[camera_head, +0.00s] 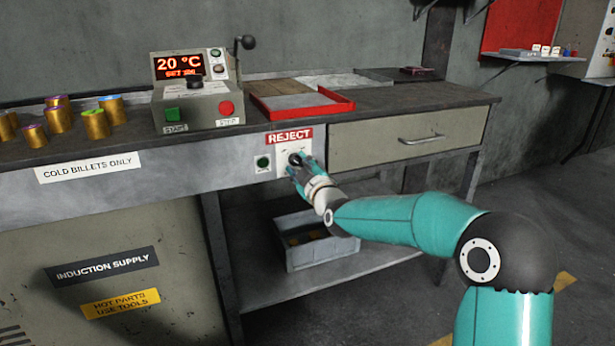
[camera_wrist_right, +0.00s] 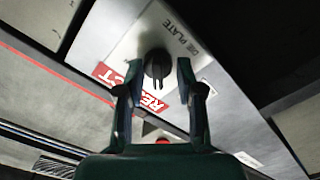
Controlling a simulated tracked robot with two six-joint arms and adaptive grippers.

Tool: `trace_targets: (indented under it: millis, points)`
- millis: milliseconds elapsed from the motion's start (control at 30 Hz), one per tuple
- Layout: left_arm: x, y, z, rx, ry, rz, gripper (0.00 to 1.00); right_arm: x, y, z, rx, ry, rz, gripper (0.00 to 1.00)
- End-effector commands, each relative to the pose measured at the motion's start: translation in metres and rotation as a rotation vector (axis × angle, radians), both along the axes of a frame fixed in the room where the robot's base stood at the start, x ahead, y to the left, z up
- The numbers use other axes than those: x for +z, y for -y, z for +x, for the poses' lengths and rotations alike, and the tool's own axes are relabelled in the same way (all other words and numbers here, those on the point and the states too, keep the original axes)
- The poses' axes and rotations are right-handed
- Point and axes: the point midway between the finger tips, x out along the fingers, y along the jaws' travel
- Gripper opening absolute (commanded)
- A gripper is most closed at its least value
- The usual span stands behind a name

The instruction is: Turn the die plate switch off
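The die plate switch is a black rotary knob (camera_wrist_right: 157,66) on a white plate (camera_wrist_right: 124,48) lettered DIE PLATE in the right wrist view. In the head view the knob (camera_head: 295,158) shows small on the bench front under the red REJECT label, partly covered by my gripper. My right gripper (camera_wrist_right: 158,70) is open, with one finger on each side of the knob and a visible gap to each. It also shows at the panel in the head view (camera_head: 299,168). My left gripper is not in view.
A green button (camera_head: 263,162) sits left of the switch. Above, on the bench, stand a control box (camera_head: 196,100) reading 20 °C and a red tray (camera_head: 342,106). A drawer (camera_head: 395,139) is at right. A grey bin (camera_head: 322,254) sits on the shelf below.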

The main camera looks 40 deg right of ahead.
Motion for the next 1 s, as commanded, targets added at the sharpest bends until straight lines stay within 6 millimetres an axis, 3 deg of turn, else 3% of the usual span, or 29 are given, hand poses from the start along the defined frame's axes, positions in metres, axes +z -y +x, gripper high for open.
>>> trace_targets:
  millis: [167, 600, 800, 1000]
  points:
    - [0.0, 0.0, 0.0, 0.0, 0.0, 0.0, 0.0, 0.001, -0.004, -0.021, -0.001, 0.001, 0.0, 0.36]
    - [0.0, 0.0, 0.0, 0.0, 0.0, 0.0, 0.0, 0.0, -0.023, -0.099, 0.0, 0.0, -0.001, 0.36]
    - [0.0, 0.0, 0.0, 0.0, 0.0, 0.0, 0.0, -0.001, -0.026, -0.112, -0.001, 0.0, -0.001, 0.36]
    - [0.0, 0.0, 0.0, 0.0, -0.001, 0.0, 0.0, -0.001, -0.027, -0.112, 0.0, 0.0, -0.001, 0.36]
